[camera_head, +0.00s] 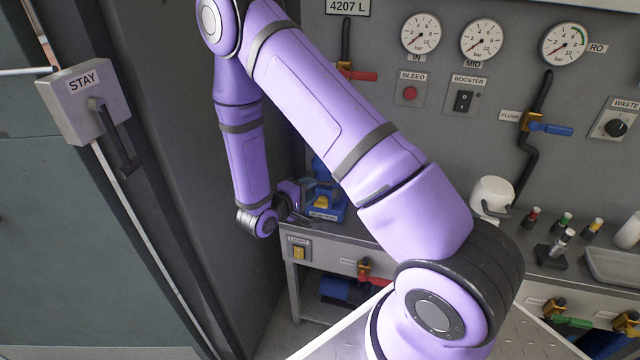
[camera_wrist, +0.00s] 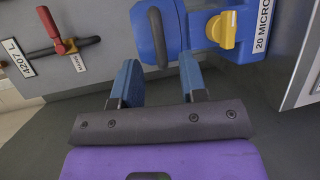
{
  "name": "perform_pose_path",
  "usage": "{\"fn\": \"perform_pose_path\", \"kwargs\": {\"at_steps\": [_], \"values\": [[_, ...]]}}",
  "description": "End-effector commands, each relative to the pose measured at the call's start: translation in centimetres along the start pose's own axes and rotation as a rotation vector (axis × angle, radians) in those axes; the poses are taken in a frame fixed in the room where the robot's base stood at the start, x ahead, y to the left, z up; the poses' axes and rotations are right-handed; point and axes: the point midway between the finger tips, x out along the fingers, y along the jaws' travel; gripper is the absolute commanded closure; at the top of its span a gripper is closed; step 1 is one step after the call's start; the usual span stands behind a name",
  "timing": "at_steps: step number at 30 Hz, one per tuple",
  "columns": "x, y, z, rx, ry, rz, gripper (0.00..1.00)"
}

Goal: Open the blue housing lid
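The blue housing (camera_wrist: 224,40) carries a yellow knob and a "20 MICRON" label in the wrist view. The handle bar lies ahead of the gap between the fingertips; I cannot tell whether the right finger touches the lid. In the head view the housing (camera_head: 333,211) sits on the bench's left end, partly hidden by my arm, with my gripper (camera_head: 303,208) beside it.
A red-handled valve (camera_wrist: 61,43) is on the panel left of the lid. A grey cabinet wall stands close to my arm's left, with a "STAY" switch box (camera_head: 85,100). The bench to the right holds a white canister (camera_head: 491,197) and small bottles.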

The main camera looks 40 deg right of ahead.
Motion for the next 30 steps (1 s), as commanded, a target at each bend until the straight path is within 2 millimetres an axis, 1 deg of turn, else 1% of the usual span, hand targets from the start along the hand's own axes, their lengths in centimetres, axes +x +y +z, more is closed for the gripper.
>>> {"fn": "perform_pose_path", "kwargs": {"at_steps": [1,3,9,15,22,23,24,26,27,28,30], "values": [[1.0,0.0,0.1,0.0,-0.005,-0.001,0.61],[2.2,0.0,0.1,0.0,-0.003,-0.001,0.61],[4.6,0.0,0.0,0.0,-0.002,0.0,0.61],[5.5,0.0,0.0,0.0,0.0,0.0,0.61],[5.6,0.0,0.0,0.0,0.0,0.0,0.61],[5.6,0.0,0.0,0.0,0.0,0.0,0.63],[5.6,0.0,0.0,0.0,0.0,0.0,0.72],[5.6,0.0,0.0,0.0,0.0,0.0,0.86],[5.6,0.0,0.0,0.0,0.0,-0.001,0.95],[5.6,0.0,0.0,0.0,0.0,-0.001,1.0],[5.6,0.0,0.0,0.0,0.0,-0.001,1.0]]}}
